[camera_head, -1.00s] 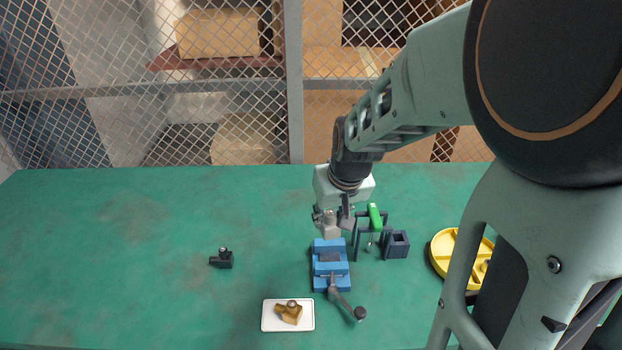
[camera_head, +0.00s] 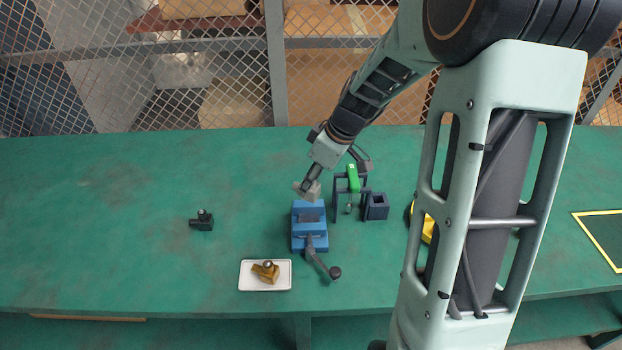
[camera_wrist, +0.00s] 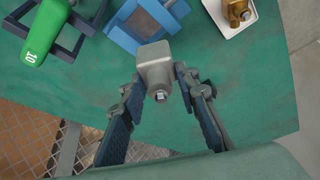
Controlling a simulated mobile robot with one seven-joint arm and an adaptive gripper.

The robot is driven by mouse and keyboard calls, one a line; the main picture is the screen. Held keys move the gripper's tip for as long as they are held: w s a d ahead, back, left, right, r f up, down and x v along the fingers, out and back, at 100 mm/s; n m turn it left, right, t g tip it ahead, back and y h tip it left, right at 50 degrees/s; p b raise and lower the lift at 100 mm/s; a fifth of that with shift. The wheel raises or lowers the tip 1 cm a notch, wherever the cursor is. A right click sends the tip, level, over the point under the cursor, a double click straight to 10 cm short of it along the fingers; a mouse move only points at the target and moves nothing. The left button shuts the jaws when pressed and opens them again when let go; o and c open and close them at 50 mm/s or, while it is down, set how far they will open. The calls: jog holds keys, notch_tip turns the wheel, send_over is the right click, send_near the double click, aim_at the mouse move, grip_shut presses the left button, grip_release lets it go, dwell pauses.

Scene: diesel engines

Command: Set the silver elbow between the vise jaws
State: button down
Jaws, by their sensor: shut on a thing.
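The silver elbow (camera_wrist: 157,66) is a grey block with a short stub, held between the two fingers of my gripper (camera_wrist: 158,76) in the wrist view. In the head view the elbow (camera_head: 306,190) shows at the end of my gripper (camera_head: 311,181), at the far edge of the blue vise (camera_head: 310,241). The blue vise also shows just past the elbow in the wrist view (camera_wrist: 122,38). The head view does not show clearly how high the elbow is above the vise. The vise's handle (camera_head: 322,263) points toward the near right.
A green-handled tool (camera_head: 353,178) hangs in a dark stand right of the vise, beside a dark square holder (camera_head: 375,207). A white tray (camera_head: 246,284) with a brass fitting (camera_head: 266,271) lies near left. A black fitting (camera_head: 203,220) lies farther left. A yellow dish (camera_head: 427,229) is partly hidden.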

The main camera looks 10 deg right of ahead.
jog(key=f+n, duration=0.1)
jog(key=n, duration=0.1)
jog(key=w+f+n+g, duration=0.2)
jog(key=n, duration=0.1)
jog(key=shift+f+n+y, duration=0.15)
jog(key=shift+n+y, duration=0.15)
jog(key=shift+y, duration=0.1)
jog(key=b, duration=0.3)
send_over(309, 212)
jog(key=s, duration=0.3)
jog(key=shift+d+x, duration=0.2)
jog(key=shift+x, duration=1)
jog(key=shift+d+x, duration=0.25)
jog(key=shift+x, duration=0.95)
notch_tip(309, 212, down, 4)
jog(key=b, duration=0.3)
jog(key=shift+b, duration=0.3)
jog(key=shift+s+f+b, duration=0.3)
jog(key=shift+f+b, duration=0.25)
jog(key=shift+d, duration=0.1)
jog(key=c, duration=1.8)
grip_release()
jog(key=o, duration=0.4)
jog(key=shift+w+f, duration=0.1)
jog(key=shift+f, duration=0.05)
